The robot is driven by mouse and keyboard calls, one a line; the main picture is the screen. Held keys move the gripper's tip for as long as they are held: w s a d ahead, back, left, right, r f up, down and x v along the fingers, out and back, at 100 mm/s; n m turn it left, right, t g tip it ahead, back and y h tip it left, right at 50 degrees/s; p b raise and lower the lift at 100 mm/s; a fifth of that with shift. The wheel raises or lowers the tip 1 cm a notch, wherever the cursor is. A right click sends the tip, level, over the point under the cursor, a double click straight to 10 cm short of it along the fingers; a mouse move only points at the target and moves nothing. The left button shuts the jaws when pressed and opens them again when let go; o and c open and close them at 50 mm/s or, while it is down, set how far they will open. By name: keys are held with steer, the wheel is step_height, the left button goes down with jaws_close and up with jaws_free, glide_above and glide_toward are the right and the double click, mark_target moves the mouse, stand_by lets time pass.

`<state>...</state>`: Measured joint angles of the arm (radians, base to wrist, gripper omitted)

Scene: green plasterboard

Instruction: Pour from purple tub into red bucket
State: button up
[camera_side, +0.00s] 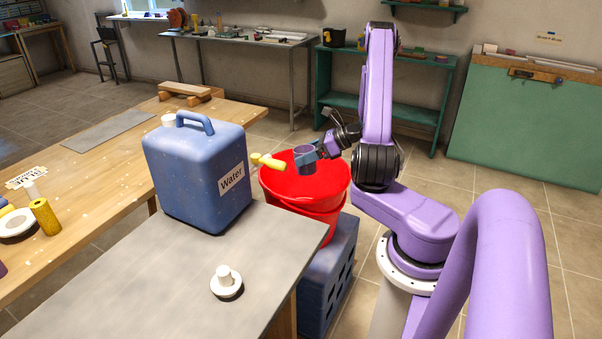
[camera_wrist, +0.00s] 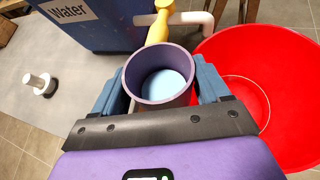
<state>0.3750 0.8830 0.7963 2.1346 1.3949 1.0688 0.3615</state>
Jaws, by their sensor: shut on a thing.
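My gripper (camera_wrist: 163,98) is shut on the purple tub (camera_wrist: 133,72), one finger on each side of it. In the wrist view the tub stands upright, mouth up, with pale blue liquid (camera_wrist: 165,84) inside. In the side view the small tub (camera_side: 304,152) is held above the red bucket (camera_side: 283,184), close to the yellow tap (camera_side: 268,161) of the water container. The bucket also shows at the right in the wrist view (camera_wrist: 277,75). Its inside looks empty where it is visible.
The blue water container (camera_side: 190,200) stands on the grey-topped table (camera_side: 160,275) left of the bucket. A white round-based object (camera_side: 226,283) sits near the table's front. The bucket rests on a blue crate (camera_side: 325,275). Open floor lies to the right.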

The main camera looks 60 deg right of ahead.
steer(key=d+f+m+h, duration=0.1)
steer(key=d+m+h, duration=0.4)
steer(key=d, duration=0.2)
step_height(320, 180, down, 9)
steer(key=d+m+g+y, duration=0.1)
steer(key=m+g, duration=0.1)
steer(key=g, duration=0.1)
steer(key=shift+s+m, duration=0.2)
steer(key=shift+m, duration=0.2)
steer(key=shift+s+f, duration=0.1)
steer(key=shift+f, duration=0.3)
steer(key=shift+d+r+m+g+y, duration=0.15)
steer(key=shift+r+m+g+y, duration=0.25)
steer(key=shift+g+y, duration=0.55)
stand_by(1.7)
steer(key=shift+w+d+r+m+g+y, duration=0.1)
steer(key=shift+w+r+m+g+y, duration=0.15)
steer(key=shift+g+y, duration=0.35)
steer(key=shift+w+d+r+m+g+y, duration=0.15)
steer(key=shift+r+g+y, duration=0.2)
steer(key=shift+g, duration=0.3)
stand_by(1.9)
